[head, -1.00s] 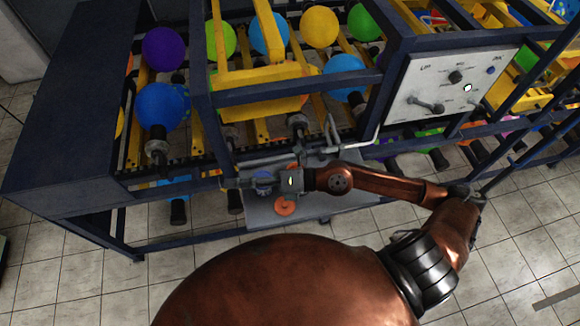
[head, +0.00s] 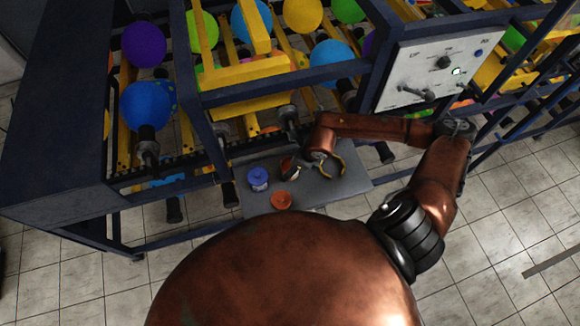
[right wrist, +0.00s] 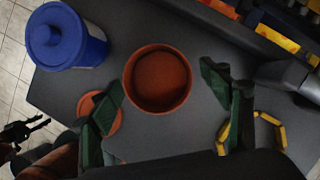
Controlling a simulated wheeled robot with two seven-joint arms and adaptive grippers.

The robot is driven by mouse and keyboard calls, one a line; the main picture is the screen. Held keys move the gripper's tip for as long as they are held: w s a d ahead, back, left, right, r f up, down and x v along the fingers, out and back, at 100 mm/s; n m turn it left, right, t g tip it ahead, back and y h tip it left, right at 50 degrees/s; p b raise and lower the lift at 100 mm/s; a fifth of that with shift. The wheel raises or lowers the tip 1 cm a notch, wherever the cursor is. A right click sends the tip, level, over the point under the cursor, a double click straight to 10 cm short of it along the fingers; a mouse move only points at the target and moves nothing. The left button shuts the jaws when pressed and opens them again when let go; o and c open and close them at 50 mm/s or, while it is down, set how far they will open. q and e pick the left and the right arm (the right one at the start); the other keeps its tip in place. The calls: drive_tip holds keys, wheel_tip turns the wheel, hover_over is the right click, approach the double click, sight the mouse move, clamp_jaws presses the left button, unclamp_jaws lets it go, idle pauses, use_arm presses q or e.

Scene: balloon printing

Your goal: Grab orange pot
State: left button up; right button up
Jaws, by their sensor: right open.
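The open orange pot (right wrist: 158,79) stands on the grey shelf (right wrist: 195,128) in the right wrist view, its hollow facing the camera. In the head view the pot (head: 288,167) is partly hidden by my right gripper (head: 305,168). In the right wrist view that gripper (right wrist: 165,82) is open, with one green-padded finger on each side of the pot and a gap to both. Nothing is held. An orange lid (head: 281,200) lies beside the pot, partly behind the left finger in the wrist view. A dark pronged shape at that view's left edge may be my left gripper.
A lidded blue pot (head: 258,178) stands left of the orange pot. A yellow ring (right wrist: 265,128) lies on the shelf to the right. The balloon machine's dark frame (head: 290,92) rises behind, with a control panel (head: 440,68) to the right.

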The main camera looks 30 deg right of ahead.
drive_tip(key=shift+x, duration=1)
drive_tip(key=c, duration=1.4)
